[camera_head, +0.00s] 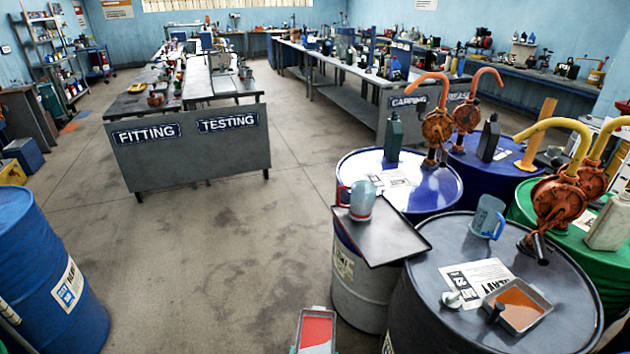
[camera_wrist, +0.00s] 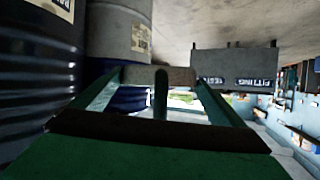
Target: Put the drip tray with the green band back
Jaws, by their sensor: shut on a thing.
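My gripper (camera_wrist: 160,92) shows in the wrist view, which is upside down. Two green bars run forward to a grey edge, with a dark upright piece in front of it. I take the grey edge for the held drip tray (camera_wrist: 182,76); its green band cannot be made out. In the head view a pale-rimmed, tray-like thing with a red inside (camera_head: 317,330) is cut off by the bottom edge, left of the dark drum. I cannot tell whether it is the held one. Another small tray (camera_head: 541,322) with orange liquid sits on the dark drum (camera_head: 440,290).
A flat black tray (camera_head: 395,240) with a grey-blue jug (camera_head: 361,200) on it overhangs the drums' edges. A blue jug (camera_head: 487,216), a paper label and pumps crowd the drum tops. A blue drum (camera_head: 40,270) stands left. The floor between is clear.

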